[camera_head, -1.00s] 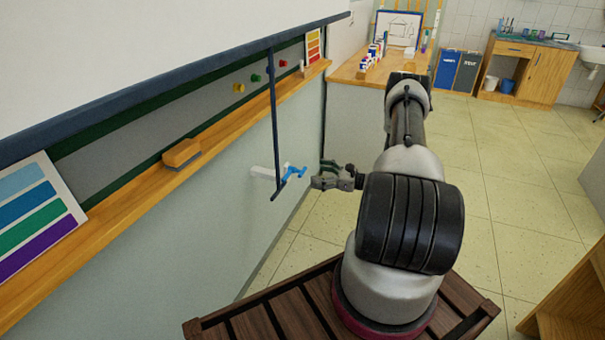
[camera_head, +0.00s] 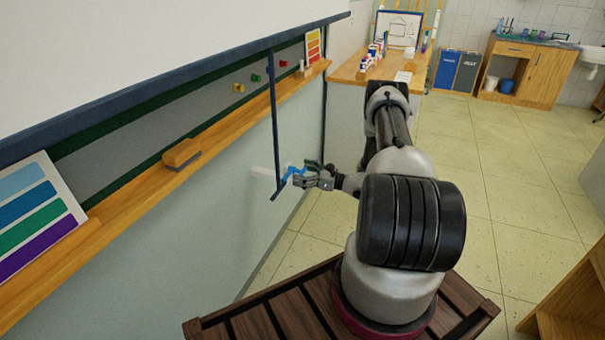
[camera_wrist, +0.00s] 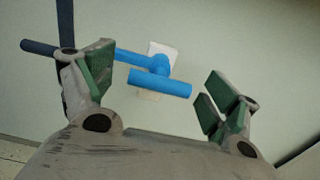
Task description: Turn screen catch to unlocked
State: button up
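The screen catch is a blue T-shaped handle (camera_head: 290,172) on a white bracket (camera_head: 262,171) fixed to the pale wall panel, beside the lower end of the screen's dark pull bar (camera_head: 275,120). In the wrist view the catch's blue crossbar (camera_wrist: 160,83) lies between my two green-padded fingers, roughly level and slightly tilted down to the right. My gripper (camera_head: 306,175) is open at the catch, with gaps between the crossbar and the pads in the wrist view. I cannot tell whether the fingers reach past it in depth.
The dark bar (camera_wrist: 66,18) passes close behind the left finger. Above is a wooden ledge (camera_head: 130,198) with an eraser (camera_head: 182,153) and a colour chart (camera_head: 37,212). A counter with paint bottles (camera_head: 372,55) stands beyond.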

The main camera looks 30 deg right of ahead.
jog(key=c, duration=1.3)
jog(key=shift+c, duration=0.2)
jog(key=shift+m, duration=0.3)
jog(key=shift+c, duration=0.2)
jog(key=m, duration=1.3)
jog(key=shift+m, duration=2.1)
